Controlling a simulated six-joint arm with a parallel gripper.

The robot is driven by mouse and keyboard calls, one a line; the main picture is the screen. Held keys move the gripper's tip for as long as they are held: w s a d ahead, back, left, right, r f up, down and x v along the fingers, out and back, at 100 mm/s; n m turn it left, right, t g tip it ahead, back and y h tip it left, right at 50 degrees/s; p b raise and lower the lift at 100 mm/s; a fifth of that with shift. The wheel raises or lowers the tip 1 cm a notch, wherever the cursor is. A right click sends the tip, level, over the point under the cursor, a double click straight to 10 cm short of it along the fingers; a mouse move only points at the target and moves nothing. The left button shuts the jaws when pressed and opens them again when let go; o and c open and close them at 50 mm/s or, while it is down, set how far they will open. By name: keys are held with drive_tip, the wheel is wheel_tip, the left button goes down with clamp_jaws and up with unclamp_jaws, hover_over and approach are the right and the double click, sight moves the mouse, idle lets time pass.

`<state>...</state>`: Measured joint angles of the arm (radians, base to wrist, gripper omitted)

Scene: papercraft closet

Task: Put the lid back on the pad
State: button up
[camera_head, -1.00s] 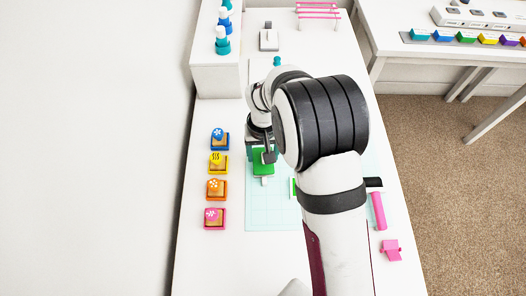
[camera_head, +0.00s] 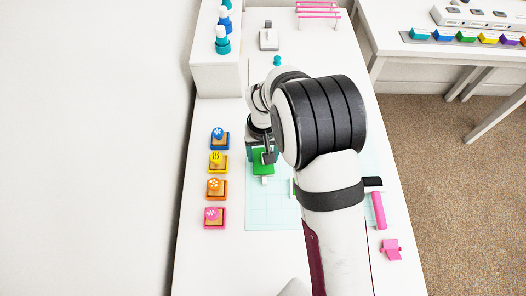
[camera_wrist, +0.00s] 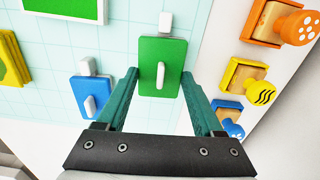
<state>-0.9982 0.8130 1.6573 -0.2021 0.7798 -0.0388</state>
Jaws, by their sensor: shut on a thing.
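A green lid (camera_wrist: 161,62) with a white upright handle sits between the fingers of my gripper (camera_wrist: 160,76) in the wrist view. The fingers lie along its two sides. A white tab (camera_wrist: 165,23) shows at its far edge in that view. In the head view the green lid (camera_head: 262,162) is over the pale gridded mat, below my wrist. I cannot tell whether a pad lies under it or whether it touches anything below. A blue lid-like piece (camera_wrist: 90,97) with a white handle and a white tab lies on the mat to the left.
Orange (camera_wrist: 278,24), yellow (camera_wrist: 247,83) and blue (camera_wrist: 229,118) stamps stand in a row to the right in the wrist view. A green panel with a pale edge (camera_wrist: 68,8) and a yellow stack (camera_wrist: 13,58) lie at upper left. A pink roller-like piece (camera_head: 378,210) lies right of my arm.

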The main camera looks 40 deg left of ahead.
drive_tip(key=shift+f, duration=0.15)
idle(0.5)
drive_tip(key=o, duration=1.3)
drive_tip(key=shift+r, duration=3)
clamp_jaws()
